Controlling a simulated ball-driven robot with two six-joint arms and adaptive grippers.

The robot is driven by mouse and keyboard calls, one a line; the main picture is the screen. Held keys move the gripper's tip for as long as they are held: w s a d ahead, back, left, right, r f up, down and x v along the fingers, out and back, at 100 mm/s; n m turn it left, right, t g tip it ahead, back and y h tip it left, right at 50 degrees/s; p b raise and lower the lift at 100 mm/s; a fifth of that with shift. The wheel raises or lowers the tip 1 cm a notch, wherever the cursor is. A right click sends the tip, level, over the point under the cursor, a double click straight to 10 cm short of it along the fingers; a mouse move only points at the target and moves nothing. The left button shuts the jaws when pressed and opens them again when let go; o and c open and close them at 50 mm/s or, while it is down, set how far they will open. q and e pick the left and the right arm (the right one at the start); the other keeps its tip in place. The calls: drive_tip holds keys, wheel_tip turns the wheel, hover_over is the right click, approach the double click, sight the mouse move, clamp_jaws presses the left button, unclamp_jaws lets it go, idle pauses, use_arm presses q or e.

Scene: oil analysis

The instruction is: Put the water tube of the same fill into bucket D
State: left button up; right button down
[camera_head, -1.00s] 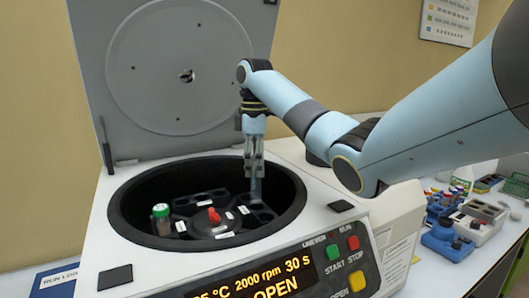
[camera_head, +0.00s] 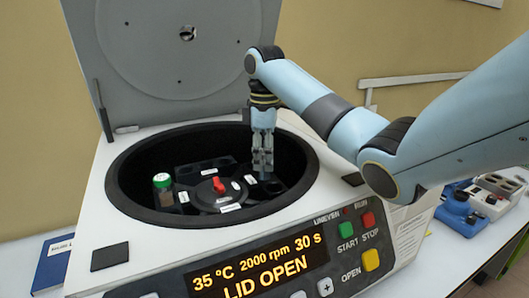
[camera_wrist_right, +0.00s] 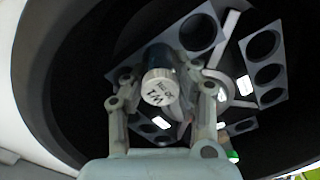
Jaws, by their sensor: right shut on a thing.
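My right gripper (camera_head: 263,168) is inside the centrifuge bowl, at the right side of the rotor. It is shut on a water tube (camera_wrist_right: 160,86) whose white cap reads "W1" in the right wrist view; smaller print below is unclear. The tube points down by a bucket with round holes (camera_wrist_right: 222,22); I cannot tell whether its lower end is in a hole. Another tube with a green cap (camera_head: 162,188) stands in the left bucket. The bucket labels, such as the right one (camera_head: 236,185), are too small to read. My left gripper is not in view.
The centrifuge (camera_head: 115,228) has its lid (camera_head: 150,60) raised behind the bowl, and its display reads LID OPEN. A red knob (camera_head: 219,184) sits at the rotor's centre. The dark bowl wall is close around the rotor. Blue equipment (camera_head: 462,208) stands at the right.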

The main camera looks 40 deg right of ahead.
drive_tip(key=shift+w, duration=0.15)
drive_tip(key=c, duration=1)
unclamp_jaws()
drive_tip(key=shift+o, duration=0.2)
